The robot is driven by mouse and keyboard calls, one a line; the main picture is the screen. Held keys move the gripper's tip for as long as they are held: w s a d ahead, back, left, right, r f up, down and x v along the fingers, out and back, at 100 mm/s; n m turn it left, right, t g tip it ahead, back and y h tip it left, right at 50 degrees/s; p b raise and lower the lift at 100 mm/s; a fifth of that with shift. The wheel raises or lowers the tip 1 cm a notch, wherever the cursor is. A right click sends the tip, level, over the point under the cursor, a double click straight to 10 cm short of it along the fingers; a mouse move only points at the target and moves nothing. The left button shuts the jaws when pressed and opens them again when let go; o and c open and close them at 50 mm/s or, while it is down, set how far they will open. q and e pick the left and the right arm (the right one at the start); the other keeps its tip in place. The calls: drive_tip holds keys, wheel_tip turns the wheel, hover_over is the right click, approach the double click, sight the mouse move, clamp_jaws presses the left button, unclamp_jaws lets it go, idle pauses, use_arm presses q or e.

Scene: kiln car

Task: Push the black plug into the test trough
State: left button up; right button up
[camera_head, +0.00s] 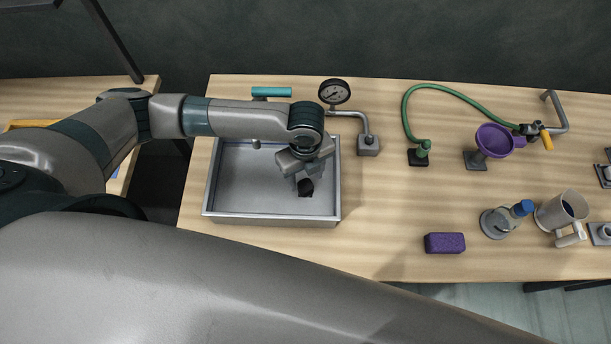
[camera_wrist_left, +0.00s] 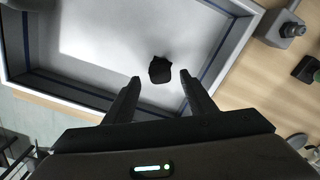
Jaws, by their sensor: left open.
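The test trough (camera_head: 240,190) is a shallow grey metal basin with raised walls on the wooden bench. The black plug (camera_head: 306,188) shows low over the right part of the trough floor, just below my left gripper (camera_head: 304,178). In the left wrist view the plug (camera_wrist_left: 160,68) is a small dark, uneven lump between the tips of my open left gripper (camera_wrist_left: 160,78), with a gap on each side. I cannot tell whether it is seated in the floor. My right gripper is not in view.
A green hose (camera_head: 450,88), purple funnel (camera_head: 494,140), purple block (camera_head: 444,243), bottle (camera_head: 500,222) and mug (camera_head: 560,212) stand further right. Bench between is clear.

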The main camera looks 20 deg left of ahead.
use_arm(q)
drive_tip(key=shift+r, duration=1.65)
drive_tip(key=shift+r, duration=0.1)
wheel_tip(320, 180, up, 17)
drive_tip(key=b, duration=0.4)
drive_tip(key=shift+r+b, duration=0.15)
drive_tip(key=shift+b, duration=0.2)
